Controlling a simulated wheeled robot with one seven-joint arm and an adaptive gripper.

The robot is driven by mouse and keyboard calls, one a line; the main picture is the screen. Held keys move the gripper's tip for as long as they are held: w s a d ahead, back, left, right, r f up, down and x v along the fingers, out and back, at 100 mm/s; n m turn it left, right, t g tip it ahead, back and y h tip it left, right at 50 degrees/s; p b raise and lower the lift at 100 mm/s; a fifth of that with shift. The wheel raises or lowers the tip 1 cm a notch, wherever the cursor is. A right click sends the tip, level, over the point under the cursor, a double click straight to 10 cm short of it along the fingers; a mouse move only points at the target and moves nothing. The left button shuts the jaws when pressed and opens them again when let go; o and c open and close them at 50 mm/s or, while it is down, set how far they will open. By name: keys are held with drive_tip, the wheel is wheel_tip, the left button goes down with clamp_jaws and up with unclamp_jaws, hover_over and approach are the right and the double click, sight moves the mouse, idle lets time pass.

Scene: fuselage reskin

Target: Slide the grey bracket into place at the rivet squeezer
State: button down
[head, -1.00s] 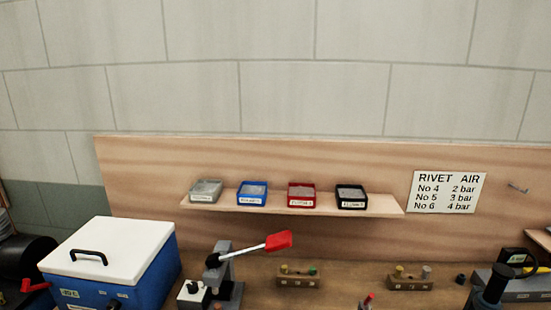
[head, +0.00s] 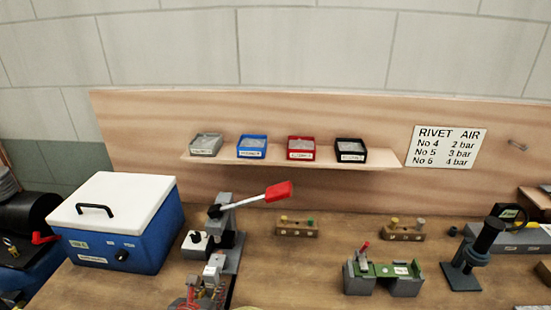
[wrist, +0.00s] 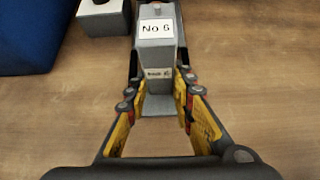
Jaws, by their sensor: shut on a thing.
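The rivet squeezer (head: 226,225) stands on the bench with its red-ended lever raised to the right. In the head view my gripper (head: 205,290) and the bracket (head: 213,268) are at the squeezer's near end. The bracket's far end lies between dark side parts; how deep it sits I cannot tell.
A blue cooler box (head: 125,235) with a white lid stands to the left. A white box with a black knob (head: 197,241) is close beside the squeezer. A green-topped fixture (head: 385,273) and a black press (head: 480,250) stand to the right. Bare bench lies between.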

sight(208, 275)
drive_tip(key=shift+w+d+f, duration=0.2)
drive_tip(key=shift+w, duration=0.55)
drive_tip(key=shift+w+d+f, duration=0.15)
drive_tip(key=shift+w, duration=0.6)
drive_tip(key=c, duration=1.7)
unclamp_jaws()
drive_tip(key=shift+o, duration=0.3)
drive_tip(key=shift+w, duration=0.1)
drive_tip(key=shift+a+r, duration=0.1)
drive_tip(key=shift+s+r+p, duration=0.25)
drive_tip(key=shift+r+p, duration=0.3)
drive_tip(key=shift+p, duration=0.05)
drive_tip(key=r+p, duration=0.1)
drive_tip(key=r, duration=0.1)
drive_tip(key=s+r+p, duration=0.1)
drive_tip(key=r+p, duration=0.1)
drive_tip(key=s+r+p, duration=0.1)
drive_tip(key=r+p, duration=0.1)
drive_tip(key=shift+s+a+r, duration=0.2)
